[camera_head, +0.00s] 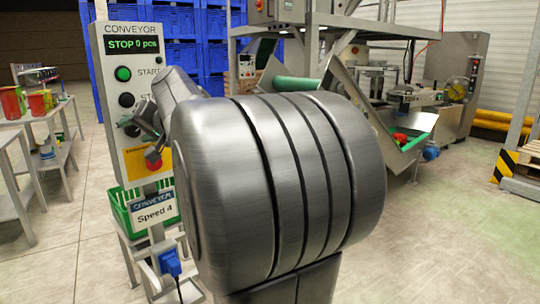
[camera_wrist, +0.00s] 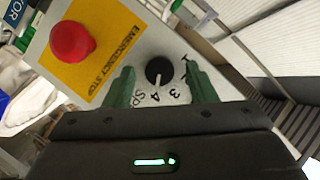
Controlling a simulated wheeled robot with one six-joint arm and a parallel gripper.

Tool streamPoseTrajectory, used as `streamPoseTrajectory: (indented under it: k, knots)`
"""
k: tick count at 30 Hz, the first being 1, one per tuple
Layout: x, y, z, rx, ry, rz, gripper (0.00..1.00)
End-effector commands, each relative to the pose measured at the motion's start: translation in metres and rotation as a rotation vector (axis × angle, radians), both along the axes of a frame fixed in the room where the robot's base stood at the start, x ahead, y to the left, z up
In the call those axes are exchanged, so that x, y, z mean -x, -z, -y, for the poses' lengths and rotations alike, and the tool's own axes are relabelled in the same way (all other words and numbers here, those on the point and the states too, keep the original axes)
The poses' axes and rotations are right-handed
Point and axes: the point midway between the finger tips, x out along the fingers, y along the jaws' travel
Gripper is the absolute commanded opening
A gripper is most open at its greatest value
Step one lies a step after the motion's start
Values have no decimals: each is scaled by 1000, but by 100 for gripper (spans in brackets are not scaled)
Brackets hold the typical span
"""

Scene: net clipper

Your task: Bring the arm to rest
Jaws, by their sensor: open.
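My gripper (camera_wrist: 157,66) is open in the wrist view, its two green fingers apart on either side of a black speed knob (camera_wrist: 160,70). I see gaps between the fingers and the knob. The knob's white mark points toward the digits 3 and 4. In the head view my gripper (camera_head: 140,122) is close to the front of the conveyor control panel (camera_head: 122,68), whose screen reads "STOP 0 pcs". My grey arm fills the middle of the head view and hides what lies behind it.
A red emergency stop button (camera_wrist: 72,42) is beside the fingers. A green crate (camera_head: 122,212) and a "Speed 4" sign (camera_head: 153,211) are below the panel. A table with red cups (camera_head: 12,102) stands left; machinery (camera_head: 455,85) stands right. Floor at lower right is clear.

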Motion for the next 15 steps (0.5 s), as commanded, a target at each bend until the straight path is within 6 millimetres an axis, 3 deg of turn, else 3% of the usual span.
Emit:
streamPoseTrajectory:
  k: [2,15]
  knots:
    - [2,-5,-2,60,-4,57,51]
    - [44,-27,76,49,4,50,51]
